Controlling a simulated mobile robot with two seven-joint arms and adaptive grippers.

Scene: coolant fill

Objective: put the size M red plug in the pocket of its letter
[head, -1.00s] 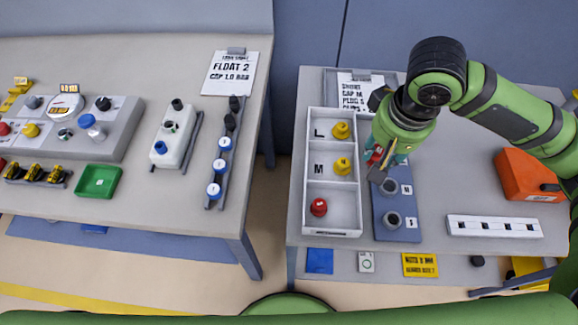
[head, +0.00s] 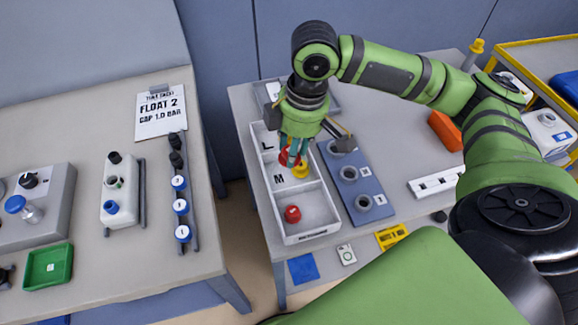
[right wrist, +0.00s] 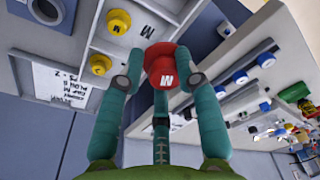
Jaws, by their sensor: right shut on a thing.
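My right gripper (head: 291,162) is shut on a red plug (right wrist: 165,65) marked M. In the head view the held red plug (head: 288,158) shows between the fingers, above the white tray (head: 308,239) near its M pocket. Whether it touches anything is unclear. A yellow plug (head: 301,170) sits in the M pocket, just right of the fingers. The right wrist view shows this yellow plug (right wrist: 118,22) and another yellow plug (right wrist: 99,63) in the tray. The L pocket is partly hidden by my gripper. My left gripper is not in view.
Another red plug (head: 292,214) lies in the tray's front pocket. A blue block (head: 356,187) with round sockets stands right of the tray. A white slotted strip (head: 435,184) and an orange box (head: 444,129) lie further right. A gap separates the left table.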

